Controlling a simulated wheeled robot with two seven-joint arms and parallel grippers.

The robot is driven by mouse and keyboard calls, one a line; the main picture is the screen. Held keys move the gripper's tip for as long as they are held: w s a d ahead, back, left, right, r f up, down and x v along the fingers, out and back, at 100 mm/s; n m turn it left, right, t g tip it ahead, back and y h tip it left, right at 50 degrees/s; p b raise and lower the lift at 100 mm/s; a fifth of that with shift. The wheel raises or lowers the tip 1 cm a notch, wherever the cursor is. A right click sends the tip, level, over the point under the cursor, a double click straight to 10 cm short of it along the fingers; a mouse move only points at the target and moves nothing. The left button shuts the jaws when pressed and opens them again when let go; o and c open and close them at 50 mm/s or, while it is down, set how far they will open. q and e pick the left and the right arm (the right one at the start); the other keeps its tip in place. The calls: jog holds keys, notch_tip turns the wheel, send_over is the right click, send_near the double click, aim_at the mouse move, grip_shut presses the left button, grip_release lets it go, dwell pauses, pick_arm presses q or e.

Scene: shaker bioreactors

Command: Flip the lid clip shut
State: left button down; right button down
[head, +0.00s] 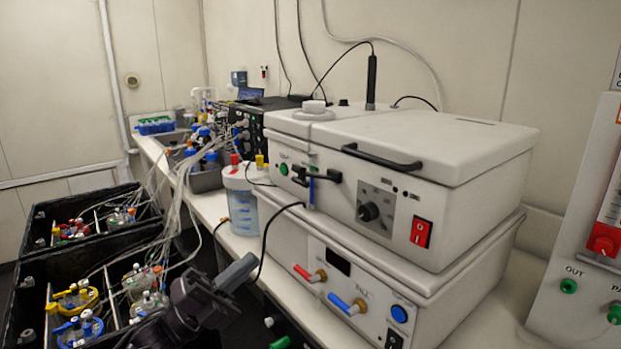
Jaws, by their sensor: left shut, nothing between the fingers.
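The white shaker box (345,198) stands on the bench with its flat lid (440,140) down; a long black handle (382,157) runs along the lid's front edge. A small black clip-like part (318,177) with a blue piece sits on the front face, left of the dial; I take it for the lid clip, but its exact position is too small to tell. My left gripper (248,264) is shut and empty, below and left of the clip, in front of the bench edge and apart from the box. My right gripper is not in view.
A lower white unit (350,285) with red and blue taps supports the box. A clear bottle (243,205) stands left of it, with a black cable hanging nearby. Black crates (35,300) with vessels and tubing fill the left. A white device (585,250) stands at right.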

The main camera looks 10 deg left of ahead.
pick_arm(q)
jog(key=shift+s+r+m+g+h, duration=0.2)
jog(key=shift+r+m+g+h, duration=0.2)
jog(key=shift+r+g+h, duration=0.1)
jog(key=w+a+p+x, duration=0.2)
jog(key=p+x, duration=0.4)
jog(key=x, duration=0.6)
jog(key=shift+w+d+r, duration=0.2)
jog(key=shift+w+r, duration=0.15)
jog(key=shift+r, duration=0.05)
